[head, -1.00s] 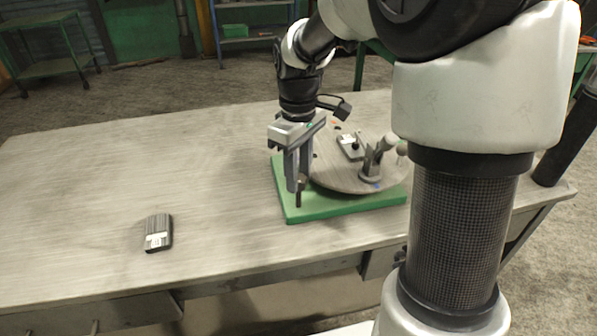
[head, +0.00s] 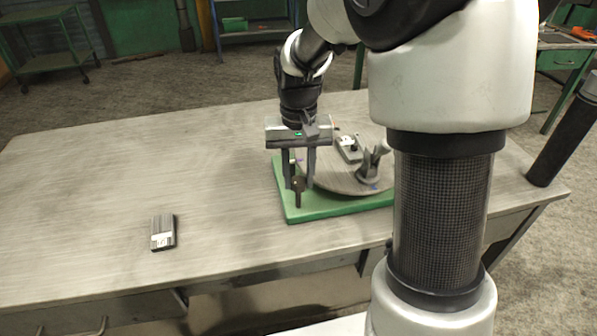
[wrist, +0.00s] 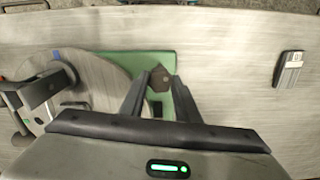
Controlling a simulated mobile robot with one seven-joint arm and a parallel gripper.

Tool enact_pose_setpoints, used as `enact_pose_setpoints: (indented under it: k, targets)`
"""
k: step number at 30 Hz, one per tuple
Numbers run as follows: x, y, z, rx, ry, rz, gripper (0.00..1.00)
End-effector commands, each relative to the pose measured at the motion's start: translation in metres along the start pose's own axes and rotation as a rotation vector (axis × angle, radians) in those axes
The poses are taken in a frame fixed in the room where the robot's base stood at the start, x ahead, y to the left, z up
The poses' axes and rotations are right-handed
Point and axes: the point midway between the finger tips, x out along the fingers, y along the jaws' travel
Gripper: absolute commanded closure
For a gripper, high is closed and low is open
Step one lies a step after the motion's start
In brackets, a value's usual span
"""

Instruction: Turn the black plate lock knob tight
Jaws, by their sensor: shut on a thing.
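The black plate lock knob (head: 298,184) stands near the front left corner of the green base plate (head: 335,208). In the wrist view the dark knob (wrist: 160,79) shows between my fingertips, with the green plate (wrist: 120,65) around it. My gripper (head: 299,184) points down over that corner and is shut on the knob, one finger on each side.
A round grey disc (head: 333,180) lies on the green base, with a grey upright clamp (head: 371,163) and a small pale-and-black part (head: 348,148) on it. A dark ribbed block (head: 163,232) lies on the workbench (head: 90,190) at left. The bench between is clear.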

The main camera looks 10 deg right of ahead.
Motion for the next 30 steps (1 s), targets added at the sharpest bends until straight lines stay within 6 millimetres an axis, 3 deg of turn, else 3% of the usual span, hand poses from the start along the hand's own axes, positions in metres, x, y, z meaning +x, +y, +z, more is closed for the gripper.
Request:
enact_pose_setpoints:
  k: [15, 30]
  targets:
    - [-0.0022, -0.0004, -0.0008, 0.452, 0.003, -0.001, 0.93]
    - [-0.0011, -0.0001, -0.001, 0.648, 0.003, -0.001, 0.93]
